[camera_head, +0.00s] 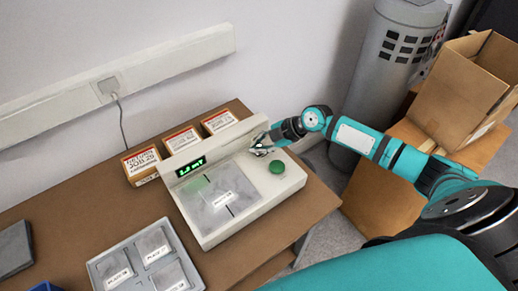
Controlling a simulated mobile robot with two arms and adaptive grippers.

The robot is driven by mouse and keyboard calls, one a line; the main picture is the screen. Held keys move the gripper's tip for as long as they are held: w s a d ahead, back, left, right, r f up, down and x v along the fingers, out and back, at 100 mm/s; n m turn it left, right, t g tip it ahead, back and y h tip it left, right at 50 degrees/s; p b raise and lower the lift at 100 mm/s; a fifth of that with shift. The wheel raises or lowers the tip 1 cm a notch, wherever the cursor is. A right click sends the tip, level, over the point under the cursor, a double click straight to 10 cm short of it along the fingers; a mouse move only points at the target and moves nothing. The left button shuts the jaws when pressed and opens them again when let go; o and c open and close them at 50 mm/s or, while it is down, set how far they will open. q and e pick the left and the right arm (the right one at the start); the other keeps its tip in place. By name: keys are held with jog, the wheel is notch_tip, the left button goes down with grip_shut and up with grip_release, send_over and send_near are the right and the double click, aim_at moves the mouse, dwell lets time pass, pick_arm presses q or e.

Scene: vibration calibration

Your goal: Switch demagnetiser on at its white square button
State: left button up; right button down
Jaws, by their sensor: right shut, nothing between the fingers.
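The demagnetiser (262,198) is a cream box on the brown table, with a raised back panel. Its display (190,166) is lit with green digits. A grey plate with a label (222,195) lies on its flat top. A round green button (277,167) is at its right side. I see no white square button; my right gripper may hide it. My right gripper (259,150) is shut and empty, with its tips at the right end of the back panel, just behind the green button. I cannot tell whether they touch. My left gripper is out of view.
Several labelled boxes (182,138) stand behind the demagnetiser. A grey tray (117,254) with labelled plates is at the front left, near a dark slab (14,249). Cardboard boxes (463,88) and a grey cylinder (392,70) stand right of the table (320,199).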

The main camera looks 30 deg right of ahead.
jog(key=shift+r, duration=0.1)
jog(key=shift+r+p, duration=0.35)
jog(key=shift+r, duration=0.35)
jog(key=shift+r+p, duration=1.5)
jog(key=shift+r, duration=1.05)
